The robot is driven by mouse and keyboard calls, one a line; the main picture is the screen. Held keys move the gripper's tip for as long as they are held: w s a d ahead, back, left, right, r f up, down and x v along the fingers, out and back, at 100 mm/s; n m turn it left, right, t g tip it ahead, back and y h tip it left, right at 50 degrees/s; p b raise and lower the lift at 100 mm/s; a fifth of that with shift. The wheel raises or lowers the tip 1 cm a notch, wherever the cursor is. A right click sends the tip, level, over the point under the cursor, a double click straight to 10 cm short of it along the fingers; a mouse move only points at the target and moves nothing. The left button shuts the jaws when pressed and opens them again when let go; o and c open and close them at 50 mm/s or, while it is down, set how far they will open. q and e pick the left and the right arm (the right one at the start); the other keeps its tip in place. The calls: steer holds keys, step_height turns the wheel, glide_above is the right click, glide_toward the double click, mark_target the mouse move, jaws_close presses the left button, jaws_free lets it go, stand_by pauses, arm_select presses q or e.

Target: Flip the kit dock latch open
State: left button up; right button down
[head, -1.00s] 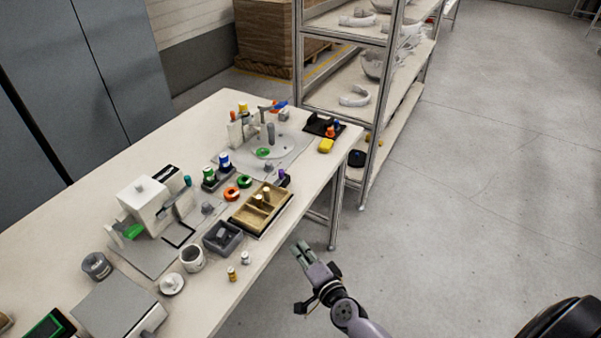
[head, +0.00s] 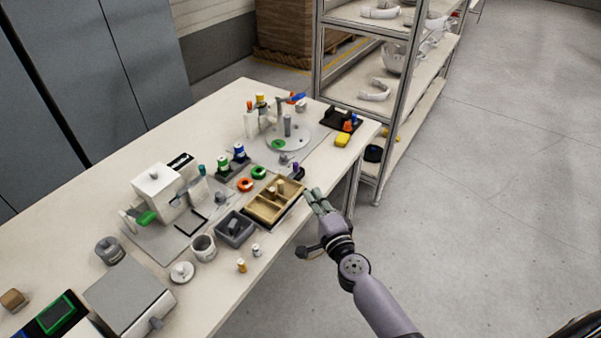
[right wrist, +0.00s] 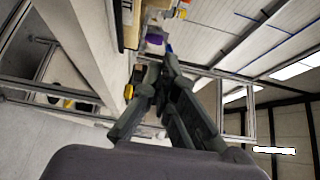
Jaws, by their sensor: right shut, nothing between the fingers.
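A tan divided tray (head: 260,212) sits on a dark base near the table's front edge. A small purple part (head: 298,171) stands at the tray's far right corner; it looks like the dock latch, but its exact position is too small to tell. My right gripper (head: 312,193) is shut and empty, beyond the table's front edge beside the tray's right end. In the right wrist view the purple part (right wrist: 155,38) lies just ahead of the closed fingertips (right wrist: 160,66), with no clear contact. My left gripper is out of view.
A shelf rack (head: 385,150) stands beyond the table's right end.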

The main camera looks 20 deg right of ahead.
mark_target(297, 166)
steer(key=w, duration=0.5)
steer(key=w+b, duration=0.1)
steer(key=w, duration=0.4)
steer(key=shift+a+f, duration=0.1)
steer(key=shift+a, duration=0.1)
steer(key=shift+d+b, duration=0.1)
steer(key=shift+b, duration=0.2)
steer(key=shift+w+d, duration=0.55)
steer(key=shift+d, duration=0.2)
